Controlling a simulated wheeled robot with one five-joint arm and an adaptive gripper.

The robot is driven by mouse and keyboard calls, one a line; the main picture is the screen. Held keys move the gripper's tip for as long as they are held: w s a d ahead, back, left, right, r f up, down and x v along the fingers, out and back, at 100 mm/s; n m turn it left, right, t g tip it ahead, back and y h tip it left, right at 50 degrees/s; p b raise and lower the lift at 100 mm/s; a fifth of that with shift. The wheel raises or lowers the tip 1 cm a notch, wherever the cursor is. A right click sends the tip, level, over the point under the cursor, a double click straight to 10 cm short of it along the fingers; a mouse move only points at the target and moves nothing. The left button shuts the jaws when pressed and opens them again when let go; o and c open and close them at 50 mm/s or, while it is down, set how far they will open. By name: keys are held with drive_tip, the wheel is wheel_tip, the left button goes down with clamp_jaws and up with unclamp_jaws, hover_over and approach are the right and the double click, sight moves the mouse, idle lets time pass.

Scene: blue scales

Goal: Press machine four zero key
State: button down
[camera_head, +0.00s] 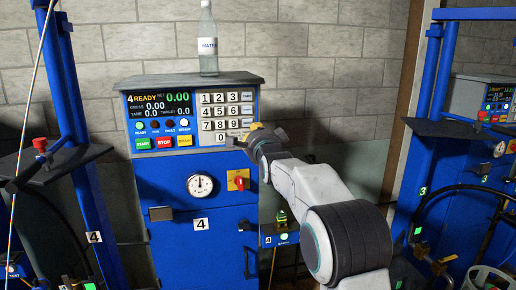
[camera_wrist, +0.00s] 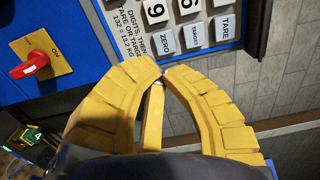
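Machine 4 is a blue cabinet (camera_head: 165,222) with a display and a white keypad. In the wrist view its ZERO key (camera_wrist: 166,40) is a white key beside the 9 key (camera_wrist: 155,11), in line with the TARGET (camera_wrist: 195,33) and TARE (camera_wrist: 225,28) keys. A separate digit 0 key (camera_head: 219,137) is at the bottom of the keypad in the head view. My gripper (camera_wrist: 161,74) has its yellow fingertips together, with nothing seen between them. The tips appear just below the ZERO key in the wrist view; contact cannot be told. In the head view my gripper (camera_head: 253,130) hides the keypad's lower right corner.
A water bottle (camera_head: 208,40) stands on the cabinet's top (camera_head: 150,81). Start, stop and other buttons lie left of the keypad. A red rotary switch (camera_head: 238,181) and a dial gauge (camera_head: 200,185) are below. Another blue machine (camera_head: 470,150) stands at right.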

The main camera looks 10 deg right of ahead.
drive_tip(key=shift+s+b, duration=1)
drive_tip(key=shift+s, duration=1.6)
